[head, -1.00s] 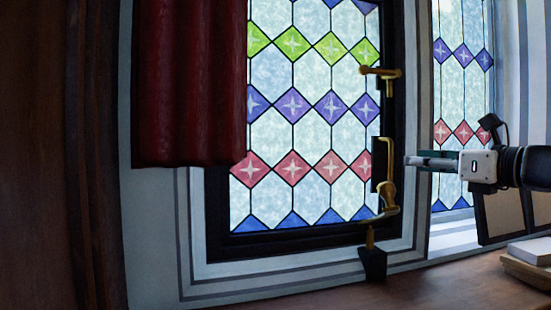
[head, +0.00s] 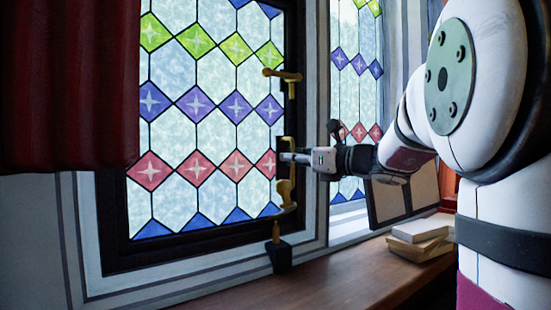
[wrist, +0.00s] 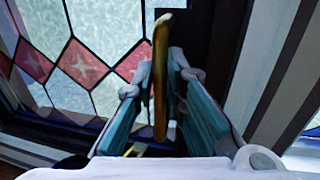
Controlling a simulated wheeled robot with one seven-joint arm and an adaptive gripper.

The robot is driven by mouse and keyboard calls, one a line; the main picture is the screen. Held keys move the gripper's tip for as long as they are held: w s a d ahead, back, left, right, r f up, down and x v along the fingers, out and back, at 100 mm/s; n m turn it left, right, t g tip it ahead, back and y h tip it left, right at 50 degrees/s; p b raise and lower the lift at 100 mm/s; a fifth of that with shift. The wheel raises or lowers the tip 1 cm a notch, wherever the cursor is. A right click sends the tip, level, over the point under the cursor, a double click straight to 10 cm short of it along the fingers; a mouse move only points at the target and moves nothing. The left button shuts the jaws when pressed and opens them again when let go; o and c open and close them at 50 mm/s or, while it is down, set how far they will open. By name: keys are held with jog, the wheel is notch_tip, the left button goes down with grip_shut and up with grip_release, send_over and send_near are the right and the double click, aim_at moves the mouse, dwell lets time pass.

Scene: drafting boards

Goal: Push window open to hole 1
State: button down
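The leaded stained-glass window (head: 205,125) has a dark frame and looks closed or nearly so; I cannot tell which. A brass handle (head: 285,192) is on its right frame edge, with its upper part hidden by my gripper (head: 290,157). In the wrist view, the upright brass handle (wrist: 160,80) stands between the teal fingers of my gripper (wrist: 160,115). The fingers are apart, with gaps showing beside the bar. A curved brass stay (head: 288,208) sits below the handle, above a brass pin (head: 276,232) on a black block (head: 279,257). Its holes cannot be made out.
A brass latch (head: 283,74) is higher on the frame. A dark red curtain (head: 65,85) covers the left side. Books (head: 420,229) and a dark-edged panel (head: 388,200) stand on the wooden sill (head: 340,275) at right. A second patterned window (head: 355,90) is behind.

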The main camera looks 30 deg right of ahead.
jog(key=shift+w+d+n+y+p, duration=0.1)
jog(key=shift+w+n+y+p, duration=0.25)
jog(key=shift+w, duration=0.5)
jog(key=shift+w+d+n+y, duration=0.15)
jog(key=shift+w+y, duration=0.3)
jog(key=shift+w, duration=0.4)
jog(key=shift+a, duration=0.1)
jog(key=c, duration=1.7)
grip_release()
jog(key=shift+s, duration=0.1)
